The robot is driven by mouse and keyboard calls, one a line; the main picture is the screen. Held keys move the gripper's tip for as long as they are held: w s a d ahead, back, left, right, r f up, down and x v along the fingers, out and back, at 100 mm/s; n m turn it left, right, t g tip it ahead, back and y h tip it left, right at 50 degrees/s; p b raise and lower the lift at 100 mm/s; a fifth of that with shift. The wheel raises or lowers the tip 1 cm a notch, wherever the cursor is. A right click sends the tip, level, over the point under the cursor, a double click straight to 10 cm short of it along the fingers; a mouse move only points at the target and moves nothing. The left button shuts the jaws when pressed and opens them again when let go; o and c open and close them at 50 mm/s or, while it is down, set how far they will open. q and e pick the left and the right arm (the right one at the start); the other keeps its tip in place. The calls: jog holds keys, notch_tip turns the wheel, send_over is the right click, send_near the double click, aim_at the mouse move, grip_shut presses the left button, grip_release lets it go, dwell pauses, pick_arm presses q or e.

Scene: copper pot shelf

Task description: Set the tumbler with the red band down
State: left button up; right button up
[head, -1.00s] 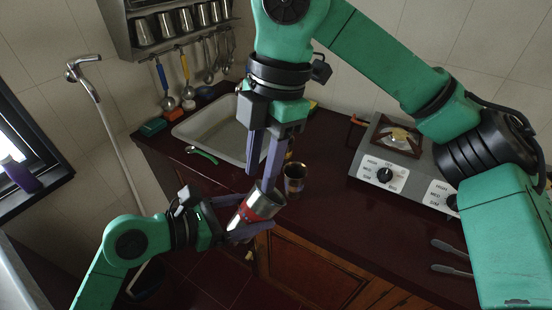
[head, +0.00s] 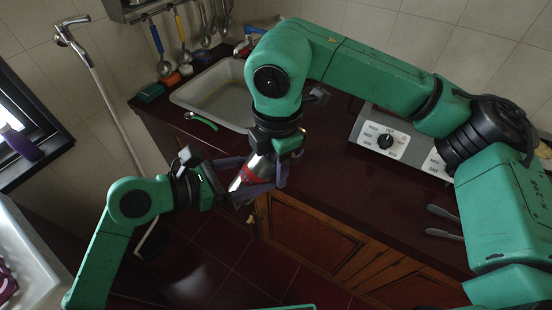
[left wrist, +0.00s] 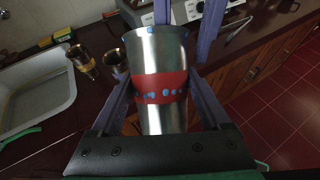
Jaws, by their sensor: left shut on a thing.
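The tumbler with the red band (head: 250,172) is silver metal and tilted, held in front of the counter edge. My left gripper (head: 243,180) is shut on it, with one finger on each side of its body. In the left wrist view the tumbler (left wrist: 160,88) fills the middle, its red band with blue marks between the fingers. My right gripper (left wrist: 184,28) is close to the tumbler's rim, its two fingers apart; whether they touch the tumbler I cannot tell. In the head view my right arm hides part of it. The dark red counter (head: 330,180) lies beyond.
A stove (head: 375,140) and two utensil handles (head: 445,233) are to the right. A green-handled tool (head: 201,120) lies left.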

jog(key=shift+c, duration=0.3)
grip_shut()
pick_arm(q)
jog(key=o, duration=1.3)
jog(key=shift+c, duration=0.2)
